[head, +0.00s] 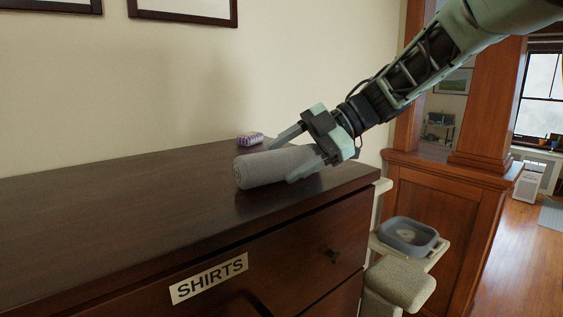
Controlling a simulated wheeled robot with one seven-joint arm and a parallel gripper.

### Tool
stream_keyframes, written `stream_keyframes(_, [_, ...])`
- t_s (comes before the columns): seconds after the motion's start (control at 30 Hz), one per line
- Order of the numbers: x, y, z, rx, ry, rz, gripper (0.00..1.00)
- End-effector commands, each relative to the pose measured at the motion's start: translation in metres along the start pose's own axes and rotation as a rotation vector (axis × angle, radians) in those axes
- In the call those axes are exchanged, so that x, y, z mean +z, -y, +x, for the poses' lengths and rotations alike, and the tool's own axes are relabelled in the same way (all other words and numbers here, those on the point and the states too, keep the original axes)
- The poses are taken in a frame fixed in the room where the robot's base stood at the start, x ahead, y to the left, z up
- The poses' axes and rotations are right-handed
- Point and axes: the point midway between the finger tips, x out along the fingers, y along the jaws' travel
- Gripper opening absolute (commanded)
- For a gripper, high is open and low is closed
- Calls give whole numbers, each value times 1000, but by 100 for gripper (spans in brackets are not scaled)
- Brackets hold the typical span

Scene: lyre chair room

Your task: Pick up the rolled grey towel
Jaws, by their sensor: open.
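The rolled grey towel (262,168) lies on the dark wooden dresser top near its right end. My gripper (284,158) reaches down from the upper right and is open. One finger is on the far side of the towel and the other is at its near right side, so the towel's right part lies between them. I cannot tell whether either finger touches the towel. The towel's right end is partly hidden by my gripper.
A small purple and white patterned item (250,139) sits behind the towel by the wall. The dresser top (120,205) is clear to the left. A cat tree with a grey bowl (408,236) stands right of the dresser, beside a wooden half-wall (440,205).

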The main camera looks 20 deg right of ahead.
Motion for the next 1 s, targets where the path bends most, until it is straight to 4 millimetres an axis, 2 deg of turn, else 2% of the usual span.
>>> stream_keyframes(0.07, [0,0,0,0,0,0,64])
stream_keyframes(0.1, [0,0,0,0,0,0,59])
stream_keyframes(0.2, [0,0,0,0,0,0,31])
stream_keyframes(0.23, [0,0,0,0,0,0,26])
stream_keyframes(0.53, [-2,-1,-2,1,-1,-1,26])
stream_keyframes(0.57, [-3,-3,-3,2,-1,-1,21])
stream_keyframes(1.0, [-56,-43,-41,3,0,-5,20])
